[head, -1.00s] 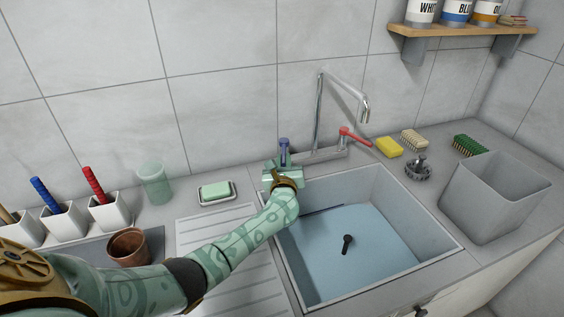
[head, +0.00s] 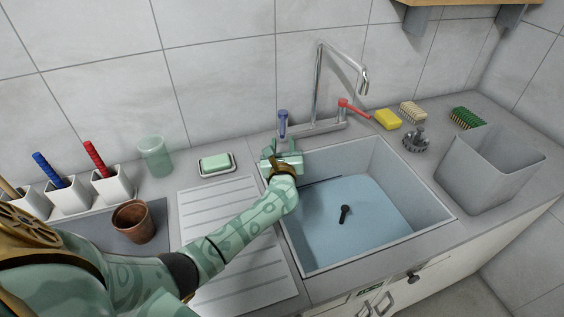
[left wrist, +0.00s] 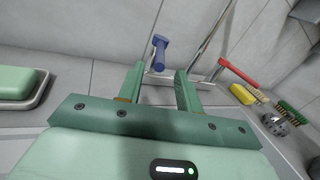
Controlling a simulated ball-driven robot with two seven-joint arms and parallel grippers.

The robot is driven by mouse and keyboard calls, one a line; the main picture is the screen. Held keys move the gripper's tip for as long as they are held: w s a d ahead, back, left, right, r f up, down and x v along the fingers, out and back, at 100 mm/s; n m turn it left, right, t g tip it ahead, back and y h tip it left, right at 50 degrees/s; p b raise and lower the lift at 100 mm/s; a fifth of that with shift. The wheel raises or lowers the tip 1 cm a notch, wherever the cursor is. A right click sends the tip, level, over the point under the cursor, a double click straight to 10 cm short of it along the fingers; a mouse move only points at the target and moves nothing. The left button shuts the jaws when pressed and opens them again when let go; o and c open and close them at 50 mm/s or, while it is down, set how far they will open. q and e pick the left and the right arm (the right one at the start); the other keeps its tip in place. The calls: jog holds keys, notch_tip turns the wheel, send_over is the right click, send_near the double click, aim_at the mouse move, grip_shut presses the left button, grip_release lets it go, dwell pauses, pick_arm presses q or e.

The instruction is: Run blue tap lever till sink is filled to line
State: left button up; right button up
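The blue tap lever (head: 283,123) stands upright at the left end of the tap base. It also shows in the left wrist view (left wrist: 158,54), beyond my fingers. My left gripper (head: 282,158) is open and empty in front of the lever, with a gap between; its two fingers are apart in the wrist view (left wrist: 158,88). The sink (head: 435,210) holds pale blue water (head: 375,215). A dark line (head: 322,180) on the sink's back wall lies at or very near the water's edge. No stream shows below the spout (head: 364,85). My right gripper is out of view.
The red lever (head: 352,108) sits at the tap's right end. A yellow sponge (head: 388,119), brushes and a grey bin (head: 490,175) stand to the right. A soap dish (head: 217,164), a green cup (head: 155,156) and a brown pot (head: 133,221) are on the left.

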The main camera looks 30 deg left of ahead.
pick_arm(q)
jog(key=v, duration=1.1)
jog(key=shift+p, duration=0.35)
jog(key=shift+f, duration=0.1)
